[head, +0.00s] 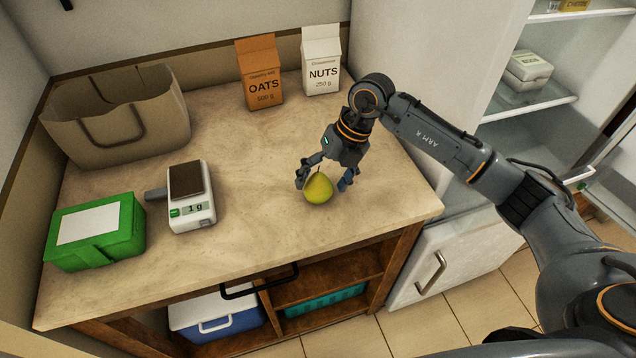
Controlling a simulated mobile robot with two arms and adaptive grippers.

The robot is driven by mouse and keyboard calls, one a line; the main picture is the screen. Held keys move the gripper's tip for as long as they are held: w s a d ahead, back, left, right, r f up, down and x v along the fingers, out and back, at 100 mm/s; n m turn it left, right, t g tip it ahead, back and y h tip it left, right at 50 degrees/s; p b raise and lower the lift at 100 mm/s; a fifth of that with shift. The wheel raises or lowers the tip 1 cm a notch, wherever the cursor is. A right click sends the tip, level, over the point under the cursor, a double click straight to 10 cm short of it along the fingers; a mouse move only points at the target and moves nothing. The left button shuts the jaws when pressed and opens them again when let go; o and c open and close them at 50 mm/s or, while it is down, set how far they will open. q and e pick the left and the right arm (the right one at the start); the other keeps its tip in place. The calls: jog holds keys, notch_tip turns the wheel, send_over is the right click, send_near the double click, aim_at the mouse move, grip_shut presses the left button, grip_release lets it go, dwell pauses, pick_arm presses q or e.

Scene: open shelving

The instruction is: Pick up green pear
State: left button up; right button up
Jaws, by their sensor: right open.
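The green pear (318,189) stands upright on the stone-look counter (262,222), near its front right part. My right gripper (325,182) comes down from behind and above it. Its fingers are spread, one at the pear's left and one at its right. The left finger looks very near the pear; I cannot tell whether it touches. The right finger looks apart from it. My left gripper is not in view.
A kitchen scale (190,205), a green box (95,232) and a fabric bag (120,118) stand to the left. An oats carton (259,72) and a nuts carton (321,62) stand at the back. The counter between the scale and the pear is clear.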

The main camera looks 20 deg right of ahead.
jog(key=shift+a+f, duration=0.25)
jog(key=shift+f, duration=0.3)
jog(key=c, duration=1.4)
jog(key=shift+o, duration=0.2)
